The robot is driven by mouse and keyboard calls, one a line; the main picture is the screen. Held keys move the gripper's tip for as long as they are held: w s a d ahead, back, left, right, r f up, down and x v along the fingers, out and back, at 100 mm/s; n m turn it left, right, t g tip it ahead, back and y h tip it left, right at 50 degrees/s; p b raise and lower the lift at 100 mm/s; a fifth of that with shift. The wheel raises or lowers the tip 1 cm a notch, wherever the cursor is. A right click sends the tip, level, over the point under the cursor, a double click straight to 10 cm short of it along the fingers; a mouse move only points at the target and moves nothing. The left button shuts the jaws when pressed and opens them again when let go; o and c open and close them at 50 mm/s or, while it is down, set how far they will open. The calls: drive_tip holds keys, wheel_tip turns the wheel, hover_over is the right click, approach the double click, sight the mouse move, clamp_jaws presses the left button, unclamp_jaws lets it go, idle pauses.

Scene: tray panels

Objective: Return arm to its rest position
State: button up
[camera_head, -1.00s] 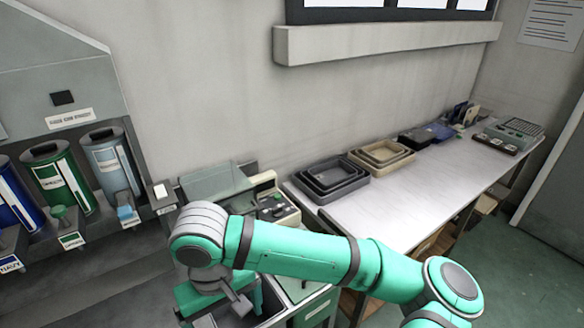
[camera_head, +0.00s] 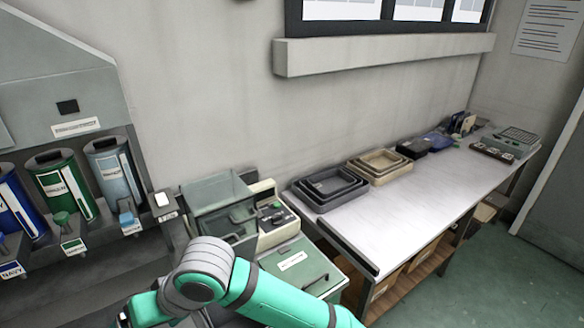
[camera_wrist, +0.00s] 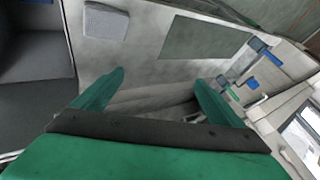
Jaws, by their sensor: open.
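My gripper shows in the wrist view (camera_wrist: 160,95) as two green fingers spread wide apart, with nothing between them. In the head view, the teal arm with its grey joint is at the bottom centre, in front of the bench. A teal part of the arm's end (camera_head: 148,310) shows at the lower edge, and its fingers are not clear there.
Dispensers with blue, green (camera_head: 62,185) and light-blue (camera_head: 115,170) canisters stand at left. A clear-lidded machine (camera_head: 218,205) and a green panel (camera_head: 292,262) lie close behind the arm. The white table (camera_head: 400,205) holds dark trays (camera_head: 328,188), beige trays (camera_head: 380,166) and a keypad device (camera_head: 508,142).

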drive_tip(key=w+a+r+m+t+y, duration=0.1)
drive_tip(key=w+a+r+t+y, duration=0.1)
drive_tip(key=a+r+y, duration=0.45)
drive_tip(key=w+d+m+t+y, duration=0.2)
drive_tip(key=w+m+t+y, duration=0.15)
drive_tip(key=m+t, duration=0.2)
drive_tip(key=d+f+m+t+h, duration=0.8)
drive_tip(key=d+f+t+h, duration=0.15)
drive_tip(key=d+f, duration=0.4)
drive_tip(key=s+d+f+h, duration=0.7)
drive_tip(key=s+d+f, duration=0.4)
drive_tip(key=s, duration=0.1)
drive_tip(key=s+d+n+g, duration=0.1)
drive_tip(key=s+d+n, duration=0.2)
drive_tip(key=s, duration=0.4)
drive_tip(key=s+d+f+n+h, duration=0.1)
drive_tip(key=s+d+n, duration=0.2)
drive_tip(key=s+d, duration=0.2)
drive_tip(key=s, duration=0.2)
drive_tip(key=shift+s+f+n+g, duration=0.2)
drive_tip(key=shift+s+n+g, duration=0.15)
drive_tip(key=shift+g, duration=0.05)
drive_tip(key=shift+w, duration=0.1)
